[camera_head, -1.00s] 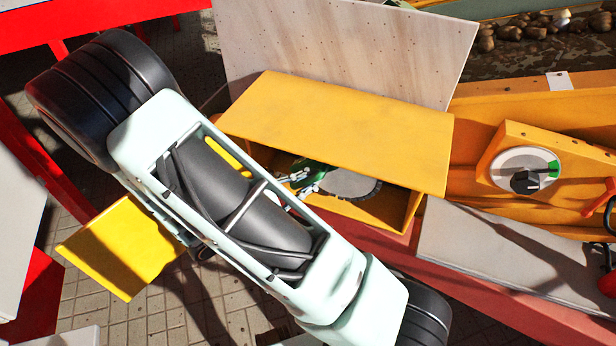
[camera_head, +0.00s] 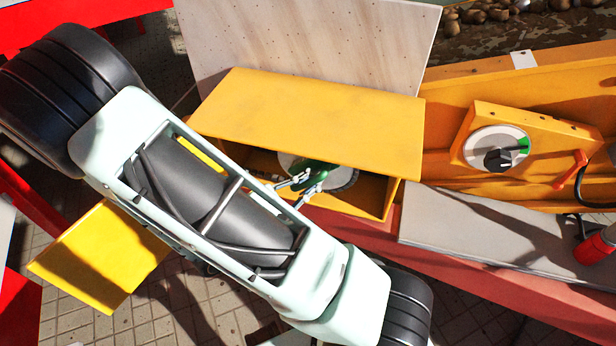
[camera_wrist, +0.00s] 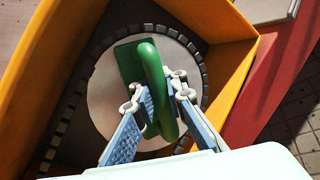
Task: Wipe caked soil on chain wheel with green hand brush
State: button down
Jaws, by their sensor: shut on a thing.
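The green hand brush (camera_wrist: 127,62) is in my gripper (camera_wrist: 159,92), whose two fingers are shut on its looped handle. The brush lies over the face of the round grey chain wheel (camera_wrist: 103,105), with its bristles hidden beneath. I cannot tell whether they touch the wheel. A dark toothed chain runs around the wheel's rim. In the head view, the brush (camera_head: 318,170) and my gripper (camera_head: 306,184) are inside the yellow housing, and the wheel (camera_head: 345,180) shows partly behind them. I cannot make out caked soil on the visible part of the wheel.
The yellow housing (camera_head: 310,110) covers the wheel from above and has walls close around my gripper (camera_wrist: 230,75). A wooden board (camera_head: 300,40) stands behind it. A grey plate (camera_head: 480,235) and a yellow panel with a dial (camera_head: 500,150) are at the right.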

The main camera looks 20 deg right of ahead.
jog(key=s+d, duration=0.1)
jog(key=d, duration=0.1)
jog(key=s+d, duration=0.2)
jog(key=shift+s+d, duration=0.15)
jog(key=shift+s, duration=0.15)
jog(key=shift+p, duration=0.3)
jog(key=s+a+p, duration=0.1)
jog(key=s+a, duration=0.3)
jog(key=shift+s+p, duration=0.3)
jog(key=shift+p, duration=0.1)
dwell(0.4)
jog(key=shift+s+a, duration=1)
jog(key=shift+s, duration=0.1)
